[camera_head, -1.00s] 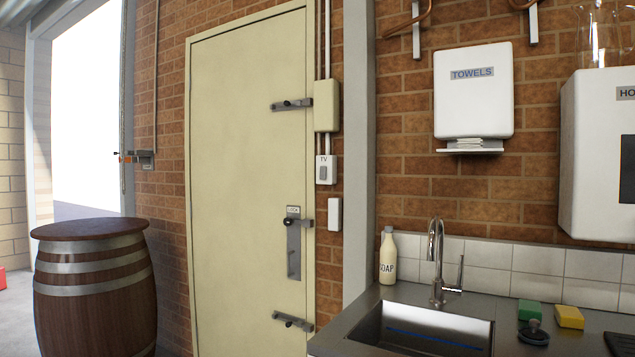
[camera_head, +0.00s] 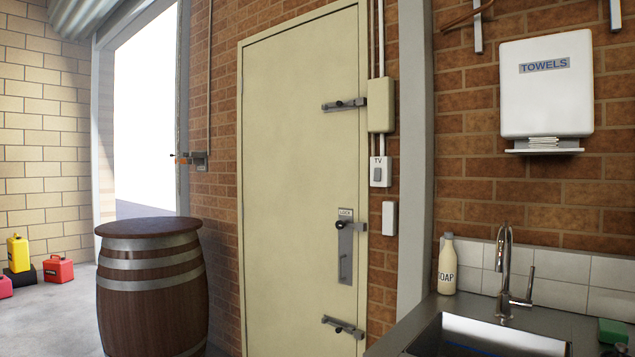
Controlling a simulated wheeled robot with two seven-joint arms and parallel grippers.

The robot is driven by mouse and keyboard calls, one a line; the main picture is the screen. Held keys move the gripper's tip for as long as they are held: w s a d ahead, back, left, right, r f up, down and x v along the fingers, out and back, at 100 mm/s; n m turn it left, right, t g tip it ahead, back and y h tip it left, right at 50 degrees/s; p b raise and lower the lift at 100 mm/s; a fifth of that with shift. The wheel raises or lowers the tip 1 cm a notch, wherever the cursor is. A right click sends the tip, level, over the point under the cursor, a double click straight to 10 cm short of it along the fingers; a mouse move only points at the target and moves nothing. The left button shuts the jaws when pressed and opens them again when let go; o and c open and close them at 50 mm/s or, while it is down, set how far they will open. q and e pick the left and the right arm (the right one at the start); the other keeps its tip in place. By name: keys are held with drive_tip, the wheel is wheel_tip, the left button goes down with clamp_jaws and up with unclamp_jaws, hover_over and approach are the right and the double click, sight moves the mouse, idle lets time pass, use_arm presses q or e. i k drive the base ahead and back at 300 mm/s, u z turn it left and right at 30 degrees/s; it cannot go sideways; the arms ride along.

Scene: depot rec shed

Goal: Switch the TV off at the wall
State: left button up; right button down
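The wall switch labelled TV (camera_head: 380,172) is a small white plate with a grey rocker. It is fixed to the brick wall just right of the cream door, below a beige box (camera_head: 381,105) with conduits running up from it. I cannot tell which way the rocker is set. A second, blank white box (camera_head: 389,218) sits just below the switch. No TV shows. Neither of my grippers is in view.
The cream door (camera_head: 295,190) is shut, with bolts and a lock plate on its right side. A wooden barrel (camera_head: 152,290) stands left of it. A steel sink counter (camera_head: 455,308) with a soap bottle (camera_head: 447,265) juts out at lower right. Fuel cans (camera_head: 59,269) sit far left.

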sight(377, 172)
drive_tip(key=u, duration=0.8)
drive_tip(key=i, duration=1.75)
drive_tip(key=z, duration=0.3)
drive_tip(key=i, duration=1.35)
drive_tip(key=z, duration=1.1)
